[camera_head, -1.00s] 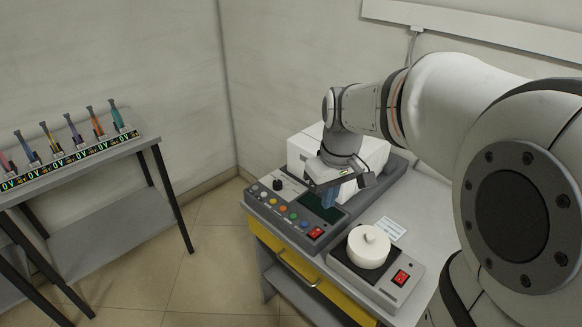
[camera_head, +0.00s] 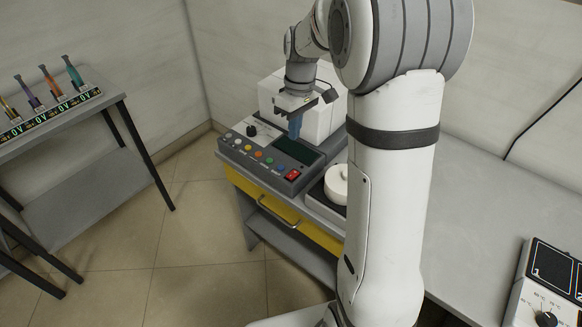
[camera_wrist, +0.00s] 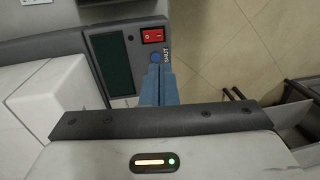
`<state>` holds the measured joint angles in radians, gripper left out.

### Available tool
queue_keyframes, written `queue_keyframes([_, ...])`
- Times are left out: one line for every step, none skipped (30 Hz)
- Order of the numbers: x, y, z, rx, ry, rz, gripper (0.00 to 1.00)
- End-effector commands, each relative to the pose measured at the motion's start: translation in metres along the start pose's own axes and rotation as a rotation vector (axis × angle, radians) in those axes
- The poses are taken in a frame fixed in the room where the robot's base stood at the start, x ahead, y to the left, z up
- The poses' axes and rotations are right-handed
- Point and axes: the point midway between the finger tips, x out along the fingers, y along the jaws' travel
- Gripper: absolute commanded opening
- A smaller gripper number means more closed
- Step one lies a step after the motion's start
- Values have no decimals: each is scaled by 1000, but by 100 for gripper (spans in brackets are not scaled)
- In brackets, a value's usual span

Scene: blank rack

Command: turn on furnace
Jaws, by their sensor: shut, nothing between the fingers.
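The furnace is a white box (camera_head: 325,117) with a dark grey control panel (camera_head: 228,144) in front. The panel carries a dark screen (camera_head: 297,152), a row of coloured buttons and a red rocker switch (camera_head: 293,175) at its right end. My gripper (camera_head: 294,134) hangs over the panel, by the screen, with blue fingers pointing down. In the wrist view the fingers (camera_wrist: 157,72) are together and empty. Their tips appear beside a blue button (camera_wrist: 155,57), with the red switch (camera_wrist: 153,36) just beyond. I cannot tell whether they touch the panel.
A white lidded pot (camera_head: 336,184) stands right of the panel, partly behind my arm. A device with dials (camera_head: 545,300) sits at the lower right. A rack of coloured tools (camera_head: 50,95) stands on the left table. The bench between is clear.

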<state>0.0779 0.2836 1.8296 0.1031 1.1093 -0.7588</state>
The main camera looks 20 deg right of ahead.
Motion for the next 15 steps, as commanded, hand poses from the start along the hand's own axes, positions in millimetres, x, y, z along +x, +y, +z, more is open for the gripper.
queue_keyframes([8, -1, 0, 0, -3, -3, 0])
queue_keyframes([13, -1, 1, 0, -4, -3, 0])
queue_keyframes([20, -1, 1, 0, -3, -3, 0])
queue_keyframes([26, -1, 1, 1, -4, -4, 0])
queue_keyframes([33, -1, 1, 1, -5, -4, 0])
queue_keyframes([42, -1, 1, 1, -5, -4, 0])
queue_keyframes([48, -1, 1, 1, -4, -4, 0])
queue_keyframes([55, -1, 1, 1, -5, -4, 0])
queue_keyframes([64, -1, 1, 1, -5, -4, 0])
queue_keyframes([70, -1, 2, 1, -4, -3, 0])
queue_keyframes([77, -1, 1, 1, -5, -4, 0])
queue_keyframes([85, -1, 1, 1, -5, -4, 0])
queue_keyframes([90, -1, 1, 1, -4, -3, 0])
queue_keyframes([96, -1, 2, 1, -5, -3, 0])
queue_keyframes([102, -1, 1, 1, -4, -3, 0])
